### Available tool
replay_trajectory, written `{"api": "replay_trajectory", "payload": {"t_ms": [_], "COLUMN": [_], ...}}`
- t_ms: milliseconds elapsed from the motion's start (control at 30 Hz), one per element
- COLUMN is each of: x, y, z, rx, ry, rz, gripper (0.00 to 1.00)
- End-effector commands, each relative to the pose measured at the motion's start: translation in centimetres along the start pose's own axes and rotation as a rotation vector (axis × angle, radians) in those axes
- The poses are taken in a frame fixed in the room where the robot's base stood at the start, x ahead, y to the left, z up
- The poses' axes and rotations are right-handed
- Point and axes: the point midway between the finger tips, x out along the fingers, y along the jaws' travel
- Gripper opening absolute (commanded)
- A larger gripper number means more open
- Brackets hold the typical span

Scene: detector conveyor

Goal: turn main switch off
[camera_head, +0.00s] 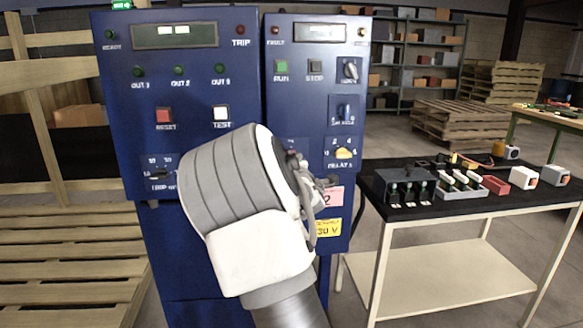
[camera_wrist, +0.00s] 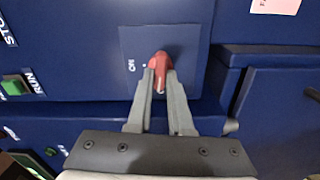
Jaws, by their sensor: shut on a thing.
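The main switch has a red handle (camera_wrist: 160,62) on a blue plate (camera_wrist: 190,42) marked ON. My gripper (camera_wrist: 161,74) is shut on this red handle in the wrist view, with one grey finger on each side. The handle lies roughly along the fingers, and the ON label is to its left. In the head view my white and grey wrist covers the switch and the fingers. The blue cabinet (camera_head: 130,90) carrying the controls stands upright in front of me.
A green RUN button (camera_wrist: 12,88) lies left of the switch in the wrist view. Right of the cabinet, a table with a black top (camera_head: 370,205) holds switches and small boxes. Wooden pallets (camera_head: 70,250) lie at left; shelves (camera_head: 400,75) stand behind.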

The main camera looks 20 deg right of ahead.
Motion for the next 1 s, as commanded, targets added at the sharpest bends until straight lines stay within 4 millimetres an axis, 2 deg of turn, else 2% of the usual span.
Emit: {"api": "replay_trajectory", "payload": {"t_ms": [300,833,867,1000], "x": [-0.01,0.00,0.00,0.00], "y": [-0.12,-0.05,-0.05,-0.05], "z": [0.06,0.06,0.06,0.05], "rx": [-0.114,-0.136,-0.136,-0.135], "ry": [-0.001,-0.001,-0.001,-0.001], "rz": [0.000,0.000,0.000,0.000], "gripper": [0.00,0.00,0.22,0.47]}}
